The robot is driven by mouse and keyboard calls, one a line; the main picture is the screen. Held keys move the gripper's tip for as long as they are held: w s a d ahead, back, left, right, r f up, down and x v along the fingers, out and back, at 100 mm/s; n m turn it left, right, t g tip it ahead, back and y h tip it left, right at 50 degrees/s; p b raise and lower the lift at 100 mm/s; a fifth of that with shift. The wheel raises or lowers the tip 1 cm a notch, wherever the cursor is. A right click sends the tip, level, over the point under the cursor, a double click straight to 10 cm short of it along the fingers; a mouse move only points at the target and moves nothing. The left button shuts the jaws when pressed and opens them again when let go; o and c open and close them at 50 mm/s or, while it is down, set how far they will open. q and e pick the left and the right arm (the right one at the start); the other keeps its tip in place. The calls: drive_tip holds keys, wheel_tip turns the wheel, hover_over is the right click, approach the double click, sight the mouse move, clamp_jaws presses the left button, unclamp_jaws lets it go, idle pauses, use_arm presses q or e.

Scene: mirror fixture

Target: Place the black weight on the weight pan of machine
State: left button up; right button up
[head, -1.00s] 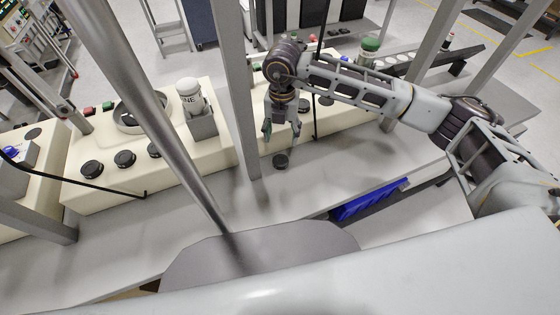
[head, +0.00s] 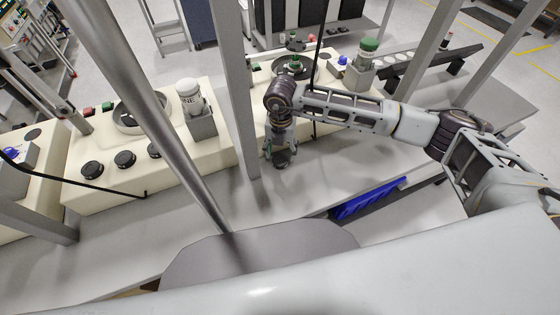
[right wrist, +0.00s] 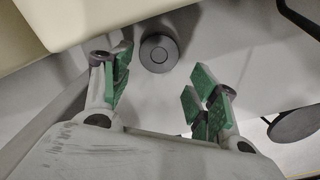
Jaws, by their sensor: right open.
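The black weight (right wrist: 158,52), a short dark cylinder with a ringed top, stands on the grey table. In the head view it is at the lower end of my right gripper (head: 281,152), which mostly hides it. In the right wrist view the open green-padded fingers of my right gripper (right wrist: 160,82) stand apart, with the weight just beyond their tips and nothing held. A round metal pan (head: 128,120) is on the left machine; another pan on the right machine (head: 290,77) bears a small green-topped item. My left gripper is not in view.
Metal posts (head: 240,100) rise close to the left of my right gripper. A blue bin (head: 370,199) is at the table's front edge. The table around the weight is mostly clear.

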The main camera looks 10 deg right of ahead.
sight(280, 159)
drive_tip(key=shift+f, duration=0.2)
drive_tip(key=shift+w+f, duration=0.15)
drive_tip(key=shift+f, duration=0.15)
drive_tip(key=f, duration=0.2)
drive_tip(key=shift+w+f+p, duration=0.3)
drive_tip(key=shift+f+p, duration=0.05)
drive_tip(key=shift+f, duration=0.6)
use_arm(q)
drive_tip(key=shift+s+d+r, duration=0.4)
use_arm(e)
drive_tip(key=shift+f, duration=0.15)
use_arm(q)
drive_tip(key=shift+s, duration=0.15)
